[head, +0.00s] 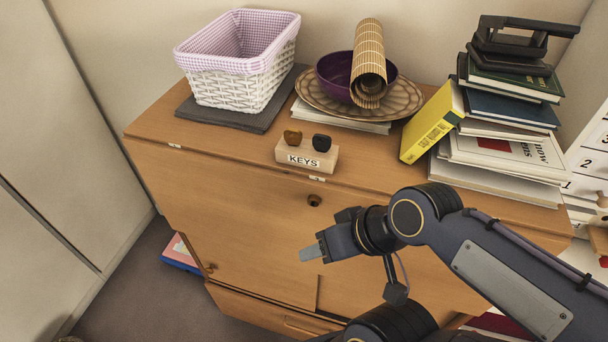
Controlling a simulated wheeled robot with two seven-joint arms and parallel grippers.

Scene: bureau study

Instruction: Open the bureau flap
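The wooden bureau (240,205) stands against the wall, and its flap looks closed. A small dark round fitting, a knob or lock (314,200), sits near the upper edge of the front. My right gripper (309,253) is in front of the bureau, below this fitting and apart from it in the picture. Its pale fingertips point left, and I see them side-on, so their opening cannot be told. Nothing shows held in it. My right arm hides the right part of the front. My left gripper is not in view.
On the bureau top are a white basket (240,90), a purple bowl (335,72) with a rolled bamboo mat (368,65), a KEYS block (306,158) near the front edge, a yellow book (432,122) and stacked books (508,105).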

